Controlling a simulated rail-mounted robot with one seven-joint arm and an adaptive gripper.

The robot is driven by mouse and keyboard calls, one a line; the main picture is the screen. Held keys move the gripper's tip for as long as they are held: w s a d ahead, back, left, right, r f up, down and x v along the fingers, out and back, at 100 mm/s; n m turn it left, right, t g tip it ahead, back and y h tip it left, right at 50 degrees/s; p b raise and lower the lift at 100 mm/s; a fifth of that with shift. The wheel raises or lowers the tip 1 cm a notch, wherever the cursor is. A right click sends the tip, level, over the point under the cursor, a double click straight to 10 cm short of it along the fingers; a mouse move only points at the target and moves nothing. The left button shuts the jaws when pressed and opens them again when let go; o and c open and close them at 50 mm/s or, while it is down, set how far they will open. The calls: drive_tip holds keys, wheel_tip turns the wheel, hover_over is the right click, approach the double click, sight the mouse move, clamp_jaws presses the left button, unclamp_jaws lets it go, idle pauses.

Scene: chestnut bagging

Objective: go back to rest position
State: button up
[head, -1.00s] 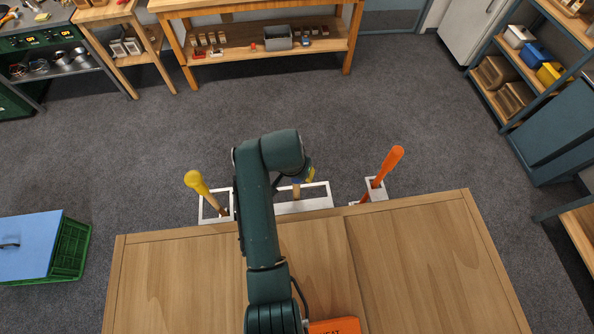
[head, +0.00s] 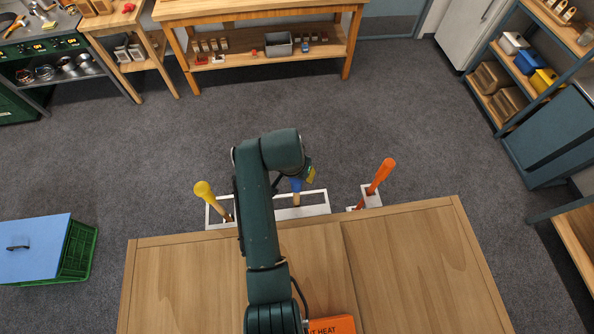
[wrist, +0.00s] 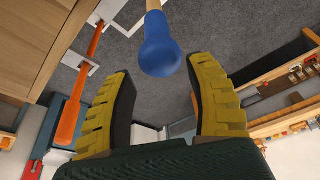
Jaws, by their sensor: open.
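My gripper (wrist: 163,110) is open in the wrist view, its two yellow ridged fingers spread apart with nothing between their tips. A blue-ended tool handle (wrist: 160,55) stands just beyond the fingertips, apart from them. In the head view this handle (head: 296,187) sits in a white holder (head: 318,209) at the table's far edge, just below my gripper (head: 308,176), which is mostly hidden behind my dark green arm.
A yellow-handled tool (head: 205,192) and an orange-handled tool (head: 382,174) stand in white holders at either side. The wooden table (head: 400,260) holds an orange box (head: 332,325). A blue-lidded green crate (head: 77,252) is on the floor at left. Open floor lies beyond.

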drive_tip(key=shift+r+p, duration=0.45)
drive_tip(key=shift+r, duration=1.05)
drive_tip(key=d+r+t, duration=0.4)
drive_tip(key=r+t, duration=0.1)
drive_tip(key=r, duration=0.5)
drive_tip(key=d+r+t, duration=0.3)
drive_tip(key=r+t, duration=0.1)
drive_tip(key=r, duration=0.6)
drive_tip(key=s+r+n+t, duration=0.1)
drive_tip(key=s+r+t, duration=0.4)
drive_tip(key=r, duration=0.7)
drive_tip(key=s+r+n+t, duration=0.2)
drive_tip(key=s+r+t, duration=0.3)
drive_tip(key=r, duration=0.7)
drive_tip(key=s, duration=0.2)
drive_tip(key=shift+s+n, duration=0.3)
drive_tip(key=shift+s, duration=0.1)
